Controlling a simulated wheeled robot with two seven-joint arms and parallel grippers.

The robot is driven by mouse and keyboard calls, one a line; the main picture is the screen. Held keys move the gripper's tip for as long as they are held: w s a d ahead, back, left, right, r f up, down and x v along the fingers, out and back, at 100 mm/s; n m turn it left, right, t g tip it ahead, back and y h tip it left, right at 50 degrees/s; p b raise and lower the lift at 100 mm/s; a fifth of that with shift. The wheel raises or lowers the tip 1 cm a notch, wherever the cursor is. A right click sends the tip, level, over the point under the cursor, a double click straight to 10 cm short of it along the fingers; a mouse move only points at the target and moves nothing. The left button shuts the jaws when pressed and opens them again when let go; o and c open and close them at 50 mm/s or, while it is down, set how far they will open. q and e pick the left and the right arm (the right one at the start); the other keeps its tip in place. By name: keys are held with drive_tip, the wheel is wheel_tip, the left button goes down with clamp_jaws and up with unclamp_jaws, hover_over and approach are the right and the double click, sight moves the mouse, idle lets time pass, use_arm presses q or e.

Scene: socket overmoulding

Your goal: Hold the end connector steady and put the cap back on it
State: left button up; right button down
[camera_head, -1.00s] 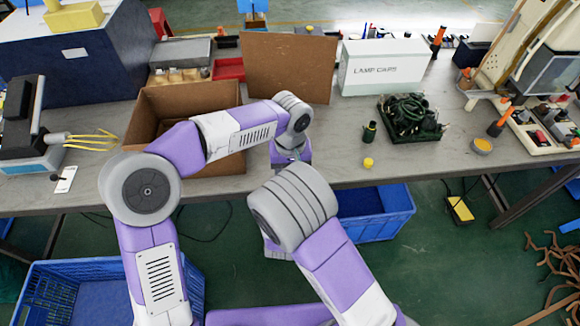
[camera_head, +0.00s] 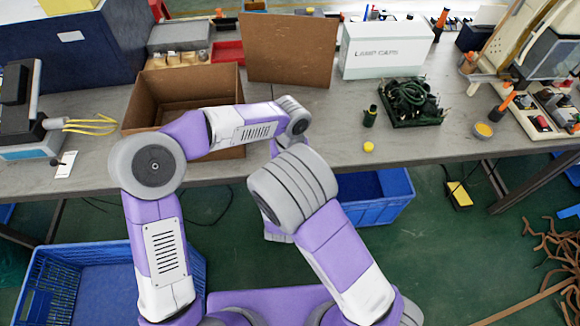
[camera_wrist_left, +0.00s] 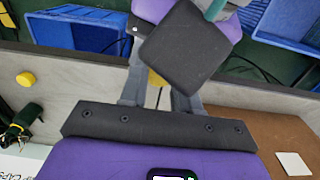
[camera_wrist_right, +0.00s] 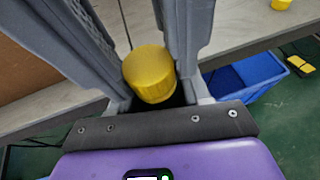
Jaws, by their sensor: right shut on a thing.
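A short ribbed yellow cylinder (camera_wrist_right: 148,72), which looks like a cap, sits between the fingers of my right gripper (camera_wrist_right: 140,25), which is shut on it. Whether a connector body is below it is hidden. In the left wrist view, a dark square block (camera_wrist_left: 185,45) covers the fingertips of my left gripper (camera_wrist_left: 157,92). A bit of yellow (camera_wrist_left: 155,77) shows below that block. In the head view my right arm hides both gripper tips. Another yellow cap (camera_head: 368,147) lies near the table's front edge, with a dark green connector (camera_head: 370,116) upright behind it.
An open cardboard box (camera_head: 130,120) stands at the left of the table. A black tray of green parts (camera_head: 412,120) and a white lamp caps box (camera_head: 385,65) stand at right. Blue crates (camera_head: 385,212) stand on the floor below the front edge.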

use_arm(q)
clamp_jaws()
drive_tip(key=m, duration=0.6)
drive_tip(key=shift+m, duration=0.3)
drive_tip(key=o, duration=0.8)
unclamp_jaws()
drive_tip(key=shift+r, duration=2.25)
